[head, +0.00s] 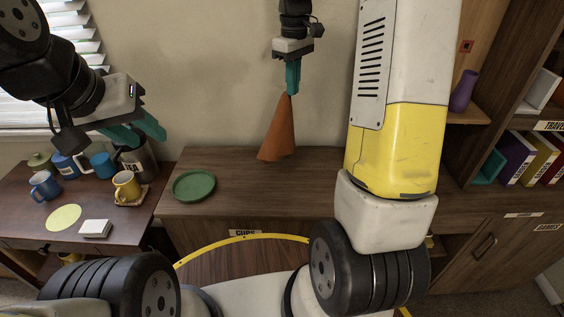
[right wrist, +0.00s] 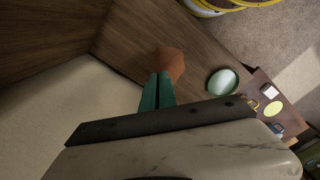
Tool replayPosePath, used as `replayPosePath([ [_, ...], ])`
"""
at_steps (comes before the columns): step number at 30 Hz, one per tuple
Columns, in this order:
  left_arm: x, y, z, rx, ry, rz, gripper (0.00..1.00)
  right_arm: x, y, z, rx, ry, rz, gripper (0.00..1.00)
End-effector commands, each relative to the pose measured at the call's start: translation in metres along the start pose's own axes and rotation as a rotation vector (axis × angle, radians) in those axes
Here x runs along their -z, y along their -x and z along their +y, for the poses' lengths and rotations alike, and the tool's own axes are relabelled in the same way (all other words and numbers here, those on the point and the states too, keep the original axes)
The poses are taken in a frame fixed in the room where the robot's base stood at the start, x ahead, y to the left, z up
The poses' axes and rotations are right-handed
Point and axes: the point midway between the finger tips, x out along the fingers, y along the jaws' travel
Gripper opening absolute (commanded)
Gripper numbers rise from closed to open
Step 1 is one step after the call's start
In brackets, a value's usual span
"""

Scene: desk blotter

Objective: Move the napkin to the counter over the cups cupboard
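The napkin (head: 276,136) is orange-brown cloth hanging in a cone shape above the wooden counter. My right gripper (head: 292,90) is shut on its top and points straight down. The napkin also shows at the fingertips in the right wrist view (right wrist: 170,64). The counter over the cupboard labelled CUPS (head: 255,180) has a brown wood top, with a green plate (head: 194,185) at its left. The napkin's lower edge is close to the counter; I cannot tell whether it touches. My left gripper (head: 146,135) is over the desk at the left, empty, its opening unclear.
The desk (head: 25,215) at the left holds blue mugs, a yellow mug (head: 126,187), a TEA canister (head: 140,162), a yellow disc (head: 64,217) and a white block (head: 95,229). Shelves with binders (head: 514,158) and a purple vase (head: 463,91) stand at the right. The counter's middle is clear.

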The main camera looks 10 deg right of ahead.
Motion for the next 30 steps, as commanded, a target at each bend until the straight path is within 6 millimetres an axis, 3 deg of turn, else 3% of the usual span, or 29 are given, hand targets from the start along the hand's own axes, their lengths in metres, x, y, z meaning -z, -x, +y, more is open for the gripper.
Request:
replayPosePath([
  [14, 0.000, 0.000, 0.000, 0.000, 0.000, 0.000, 0.36, 0.001, 0.000, 0.005, 0.000, -0.019, 0.000, 0.00],
  [20, 0.000, 0.000, 0.000, 0.000, 0.000, 0.000, 0.36, 0.004, -0.002, 0.033, -0.001, -0.125, 0.000, 0.00],
  [30, 0.000, 0.000, 0.000, 0.000, 0.000, 0.000, 0.36, 0.012, -0.005, 0.101, -0.001, -0.391, -0.001, 0.00],
])
